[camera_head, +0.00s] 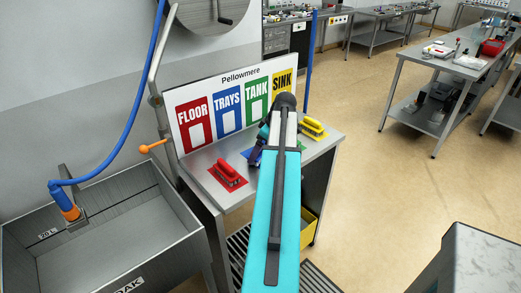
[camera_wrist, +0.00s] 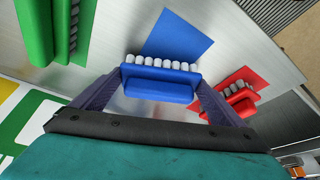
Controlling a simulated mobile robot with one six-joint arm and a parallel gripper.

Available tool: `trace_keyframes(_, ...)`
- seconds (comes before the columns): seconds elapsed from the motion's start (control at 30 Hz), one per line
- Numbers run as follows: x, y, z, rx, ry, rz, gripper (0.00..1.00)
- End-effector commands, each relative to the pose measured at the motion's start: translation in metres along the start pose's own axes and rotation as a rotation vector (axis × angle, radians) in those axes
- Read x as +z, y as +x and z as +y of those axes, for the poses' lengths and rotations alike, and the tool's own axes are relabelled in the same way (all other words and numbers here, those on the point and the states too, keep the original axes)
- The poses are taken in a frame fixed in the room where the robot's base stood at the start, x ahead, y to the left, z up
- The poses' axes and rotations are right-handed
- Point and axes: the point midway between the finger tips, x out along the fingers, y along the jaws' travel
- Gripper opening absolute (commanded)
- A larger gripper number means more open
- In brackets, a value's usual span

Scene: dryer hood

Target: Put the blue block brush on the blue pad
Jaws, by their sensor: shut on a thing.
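The blue block brush (camera_wrist: 158,82) with pale grey bristles is held between the two dark fingers of my gripper (camera_wrist: 159,84) in the wrist view. The blue pad (camera_wrist: 178,36) is a flat blue rectangle on the metal top, just beyond the brush's bristle side. The brush overlaps the near end of the pad in this view; most of the pad is uncovered. I cannot tell whether the brush touches the surface. In the head view my gripper (camera_head: 257,157) is over the bench beside the red brush, and my teal arm hides most of the brush and pad.
A red brush (camera_head: 227,173) lies on a red pad to the left, a yellow brush (camera_head: 312,127) on a yellow pad to the right. A green brush (camera_wrist: 73,25) lies on a green pad. A sign board (camera_head: 235,100) stands behind. A sink (camera_head: 110,240) is at left.

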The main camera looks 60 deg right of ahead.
Motion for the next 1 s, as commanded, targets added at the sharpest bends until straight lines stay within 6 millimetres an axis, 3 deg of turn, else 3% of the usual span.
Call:
trace_keyframes(0.57,0.0038,0.0091,-0.0001,0.0,-0.001,0.0,0.72)
trace_keyframes(0.6,0.0036,0.0086,-0.0001,0.0,-0.001,0.0,0.98)
trace_keyframes(1.0,0.0021,0.0048,0.0001,0.001,-0.001,0.0,1.0)
